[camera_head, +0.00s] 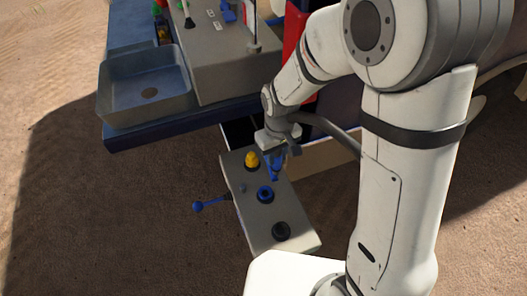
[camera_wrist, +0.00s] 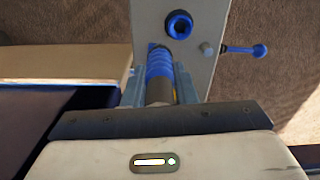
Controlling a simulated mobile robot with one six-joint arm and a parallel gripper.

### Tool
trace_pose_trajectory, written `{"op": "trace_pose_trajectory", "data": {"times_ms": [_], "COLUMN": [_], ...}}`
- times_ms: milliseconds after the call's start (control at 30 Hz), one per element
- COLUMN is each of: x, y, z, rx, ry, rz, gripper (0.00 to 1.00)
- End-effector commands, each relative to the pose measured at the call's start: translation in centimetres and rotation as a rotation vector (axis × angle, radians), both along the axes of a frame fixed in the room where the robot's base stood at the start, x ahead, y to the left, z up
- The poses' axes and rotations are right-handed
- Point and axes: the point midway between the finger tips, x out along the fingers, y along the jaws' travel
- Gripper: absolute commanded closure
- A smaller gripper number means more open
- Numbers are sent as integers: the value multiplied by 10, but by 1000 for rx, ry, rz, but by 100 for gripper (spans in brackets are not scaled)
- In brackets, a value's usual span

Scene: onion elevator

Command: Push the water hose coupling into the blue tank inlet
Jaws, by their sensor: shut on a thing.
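The blue water hose coupling (camera_wrist: 160,68) is between the two fingers of my gripper (camera_wrist: 159,88) in the wrist view. The gripper is shut on it. In the head view the coupling (camera_head: 274,169) hangs below my gripper (camera_head: 279,150), over the right side of the grey panel. The blue tank inlet (camera_head: 265,194) is a blue ring with a dark hole on the panel. It also shows in the wrist view (camera_wrist: 179,25), beyond the coupling's tip. The coupling looks apart from the inlet; the exact gap is hard to tell.
The grey panel (camera_head: 256,222) also carries a yellow cap (camera_head: 252,159), a black round fitting (camera_head: 282,231) and a blue-knobbed lever (camera_head: 198,206) sticking out left. A sink (camera_head: 146,88) and counter stand behind. Sandy ground lies left.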

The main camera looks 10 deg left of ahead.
Motion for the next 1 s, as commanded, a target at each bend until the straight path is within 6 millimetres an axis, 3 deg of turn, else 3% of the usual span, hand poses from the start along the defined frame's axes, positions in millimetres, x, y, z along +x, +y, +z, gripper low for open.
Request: {"op": "trace_pose_trajectory", "data": {"times_ms": [133,367,1000], "x": [-24,-31,-31], "y": [22,27,27], "z": [18,16,-41], "rx": [0,-1,-1], "ry": [-1,1,2], "rz": [94,123,122], "gripper": [100,100,100]}}
